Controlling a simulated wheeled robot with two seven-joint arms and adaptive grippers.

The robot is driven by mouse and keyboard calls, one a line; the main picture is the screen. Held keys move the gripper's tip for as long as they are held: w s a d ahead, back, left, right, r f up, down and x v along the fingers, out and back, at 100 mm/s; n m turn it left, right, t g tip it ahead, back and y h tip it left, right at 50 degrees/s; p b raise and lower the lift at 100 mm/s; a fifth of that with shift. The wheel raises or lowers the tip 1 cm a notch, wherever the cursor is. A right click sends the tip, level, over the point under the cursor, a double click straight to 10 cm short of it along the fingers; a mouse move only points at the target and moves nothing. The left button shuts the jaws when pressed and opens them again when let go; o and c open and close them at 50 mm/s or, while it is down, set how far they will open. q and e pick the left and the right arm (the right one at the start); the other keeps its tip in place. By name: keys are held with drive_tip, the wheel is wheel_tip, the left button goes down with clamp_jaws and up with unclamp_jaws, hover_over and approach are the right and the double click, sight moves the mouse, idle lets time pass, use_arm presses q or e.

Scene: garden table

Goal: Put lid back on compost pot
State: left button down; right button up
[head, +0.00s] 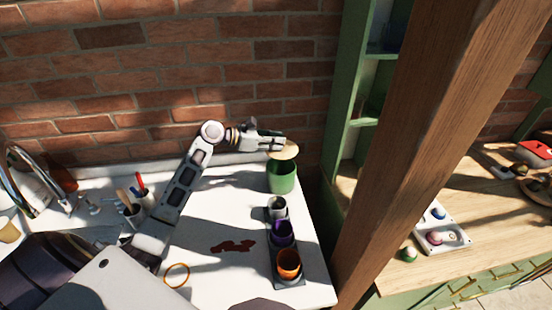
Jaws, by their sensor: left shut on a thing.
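The compost pot (282,178) is a green cylinder at the back right of the white table, near the brick wall. The lid (287,152) is a pale wooden disc above the pot's mouth. My left gripper (277,145) reaches in from the left and is shut on the lid near its top. The lid looks slightly tilted. I cannot tell whether it touches the pot's rim. My right gripper is not in view.
White, purple and orange pots (282,233) stand in a row in front of the compost pot. A tool cup (134,215) is at the left. A wooden post (400,150) rises at right.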

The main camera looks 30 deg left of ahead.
sight(275, 157)
use_arm(q)
drive_tip(key=shift+f, duration=0.95)
drive_tip(key=shift+f, duration=0.1)
drive_tip(key=shift+f, duration=2.45)
drive_tip(key=shift+f+p, duration=0.3)
drive_tip(key=shift+p, duration=0.1)
drive_tip(key=c, duration=1.3)
unclamp_jaws()
drive_tip(key=shift+r, duration=0.2)
